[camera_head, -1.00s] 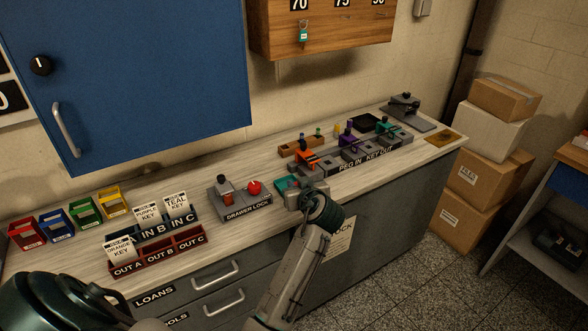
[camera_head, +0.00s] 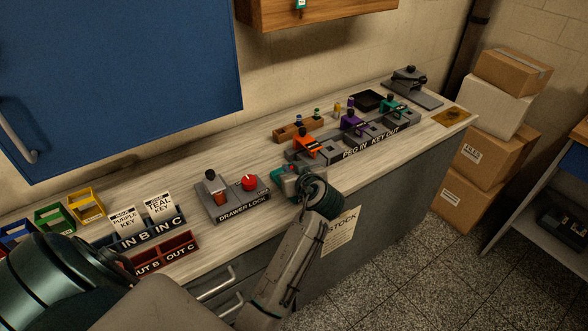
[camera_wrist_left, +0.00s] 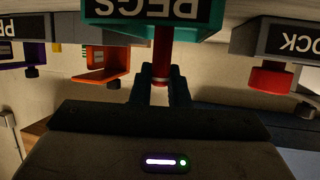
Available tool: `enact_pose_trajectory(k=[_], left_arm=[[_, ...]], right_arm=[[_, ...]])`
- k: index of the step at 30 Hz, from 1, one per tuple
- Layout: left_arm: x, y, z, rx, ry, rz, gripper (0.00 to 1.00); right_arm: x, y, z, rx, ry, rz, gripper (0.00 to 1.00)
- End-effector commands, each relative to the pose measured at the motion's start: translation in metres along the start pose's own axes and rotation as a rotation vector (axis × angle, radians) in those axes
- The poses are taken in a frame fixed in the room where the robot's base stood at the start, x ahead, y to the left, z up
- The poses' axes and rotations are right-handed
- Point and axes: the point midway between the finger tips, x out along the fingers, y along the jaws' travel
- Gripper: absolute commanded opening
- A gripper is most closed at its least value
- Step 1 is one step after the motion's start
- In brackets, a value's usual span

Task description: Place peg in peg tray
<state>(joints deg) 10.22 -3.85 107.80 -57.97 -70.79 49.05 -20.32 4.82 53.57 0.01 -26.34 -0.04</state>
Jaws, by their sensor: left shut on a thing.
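The teal peg tray (camera_head: 279,186) stands on the counter between the drawer lock and the key stations. In the left wrist view, which is upside down, its front (camera_wrist_left: 95,12) reads PEGS. My left gripper (camera_head: 293,180) is at the tray, mostly covered by its own wrist. In the wrist view its dark fingers (camera_wrist_left: 158,90) are shut on a red peg (camera_wrist_left: 161,62). The peg's far end passes behind the tray's front wall; whether it touches the tray floor is hidden. My right gripper is not in view.
The drawer lock (camera_head: 241,211) with its red knob (camera_head: 249,183) stands left of the tray. A grey base labelled PEG IN, KEY OUT (camera_head: 371,146) holds orange (camera_head: 303,148), purple (camera_head: 350,125) and teal stations to the right. A wooden rack (camera_head: 289,133) stands behind.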

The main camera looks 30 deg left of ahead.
Motion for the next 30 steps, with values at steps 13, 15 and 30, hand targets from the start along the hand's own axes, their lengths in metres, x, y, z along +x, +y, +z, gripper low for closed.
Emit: enact_pose_trajectory(k=[13, 15, 30], left_arm=[[0.0006, 0.0002, 0.0022, 0.001, -0.001, 0.0, 0.25], [0.0006, 0.0002, 0.0021, 0.001, -0.001, 0.0, 0.37], [-0.0007, 0.0022, -0.0041, 0.002, -0.001, 0.003, 0.37]], right_arm=[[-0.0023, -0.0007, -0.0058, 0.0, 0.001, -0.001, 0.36], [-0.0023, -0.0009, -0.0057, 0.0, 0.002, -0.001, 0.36], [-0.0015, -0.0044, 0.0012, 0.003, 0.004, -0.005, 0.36]])
